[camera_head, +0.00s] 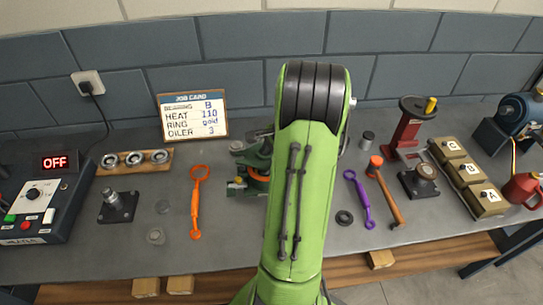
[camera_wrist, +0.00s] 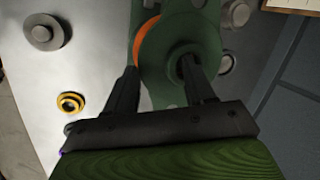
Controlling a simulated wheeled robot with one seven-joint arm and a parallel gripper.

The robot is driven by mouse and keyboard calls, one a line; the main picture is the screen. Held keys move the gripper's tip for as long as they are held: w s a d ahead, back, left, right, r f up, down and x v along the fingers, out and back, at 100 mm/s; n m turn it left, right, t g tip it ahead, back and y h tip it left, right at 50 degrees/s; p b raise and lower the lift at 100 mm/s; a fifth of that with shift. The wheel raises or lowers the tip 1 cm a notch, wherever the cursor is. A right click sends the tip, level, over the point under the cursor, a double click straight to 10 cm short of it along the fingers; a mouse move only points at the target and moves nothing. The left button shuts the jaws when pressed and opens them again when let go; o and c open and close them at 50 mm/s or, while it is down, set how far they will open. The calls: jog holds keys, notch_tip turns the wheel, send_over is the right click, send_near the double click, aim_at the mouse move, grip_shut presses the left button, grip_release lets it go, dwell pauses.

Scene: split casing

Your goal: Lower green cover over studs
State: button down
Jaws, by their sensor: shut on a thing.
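In the wrist view my gripper (camera_wrist: 160,68) is shut on the green cover (camera_wrist: 180,42), with one dark finger at each side of its rounded body. An orange ring-shaped part (camera_wrist: 147,42) shows at the cover's left edge. In the head view the green casing (camera_head: 255,165) stands on the bench at centre, partly behind my green arm, with a bit of orange in it. The arm hides my gripper there. I cannot make out the studs, nor whether the cover touches the part below it.
Left on the bench are a control box (camera_head: 40,207) reading OFF, a bearing rack (camera_head: 135,160), a post on a base (camera_head: 117,206) and an orange wrench (camera_head: 197,200). Right are a purple wrench (camera_head: 359,198), a hammer (camera_head: 385,188), a red press (camera_head: 408,125) and lettered boxes (camera_head: 467,175).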

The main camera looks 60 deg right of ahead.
jog(key=shift+c, duration=1.5)
grip_release()
jog(key=w+r+p+v, duration=0.1)
jog(key=w+p+v, duration=0.2)
jog(key=p+v, duration=0.8)
jog(key=v, duration=1.5)
jog(key=shift+p, duration=0.35)
jog(key=shift+w+f, duration=0.1)
jog(key=shift+w, duration=0.05)
